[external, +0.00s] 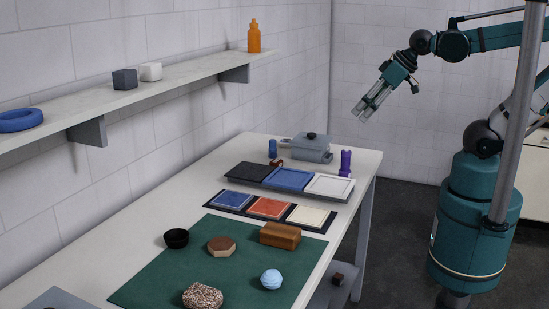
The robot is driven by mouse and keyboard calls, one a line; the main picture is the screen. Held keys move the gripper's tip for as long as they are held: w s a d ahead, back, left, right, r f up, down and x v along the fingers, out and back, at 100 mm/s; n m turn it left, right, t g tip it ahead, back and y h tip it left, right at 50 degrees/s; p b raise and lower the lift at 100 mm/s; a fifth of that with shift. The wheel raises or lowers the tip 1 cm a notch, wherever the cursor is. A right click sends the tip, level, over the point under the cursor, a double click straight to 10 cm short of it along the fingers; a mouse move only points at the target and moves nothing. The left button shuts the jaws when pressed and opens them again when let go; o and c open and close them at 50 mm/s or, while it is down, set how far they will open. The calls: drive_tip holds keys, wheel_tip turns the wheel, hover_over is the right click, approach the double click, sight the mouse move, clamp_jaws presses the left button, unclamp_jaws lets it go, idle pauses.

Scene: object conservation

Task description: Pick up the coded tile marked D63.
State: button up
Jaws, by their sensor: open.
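No marking D63 can be read on anything in the external view, so I cannot tell which piece is the coded tile. Three flat square pieces lie in a row on the table: a blue one (233,200), an orange-red one (270,207) and a cream one (306,216), each on a dark backing. A brown hexagonal piece (221,246) lies on the green mat (150,285). My gripper (364,111) is open and empty, high in the air beyond the table's right edge, apart from all the objects.
Behind the squares stands a tray (250,171) with dark, blue and white sections. A grey lidded pot (311,148) and a purple bottle (345,164) stand farther back.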

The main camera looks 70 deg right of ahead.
drive_tip(key=w+d+r+m+g, duration=0.1)
drive_tip(key=w+d+r+m, duration=0.15)
drive_tip(key=w, duration=0.45)
drive_tip(key=w+d+r+m+g, duration=0.1)
drive_tip(key=w+d+r+m, duration=0.1)
drive_tip(key=w+d, duration=0.35)
drive_tip(key=m+g, duration=0.5)
drive_tip(key=m, duration=0.6)
hover_over(286, 141)
wheel_tip(286, 141, down, 26)
drive_tip(key=shift+r, duration=0.15)
drive_tip(key=shift+w+d+f, duration=0.1)
drive_tip(key=shift+d+f, duration=0.15)
drive_tip(key=shift+f, duration=0.1)
drive_tip(key=shift+f, duration=0.1)
drive_tip(key=shift+f, duration=1.2)
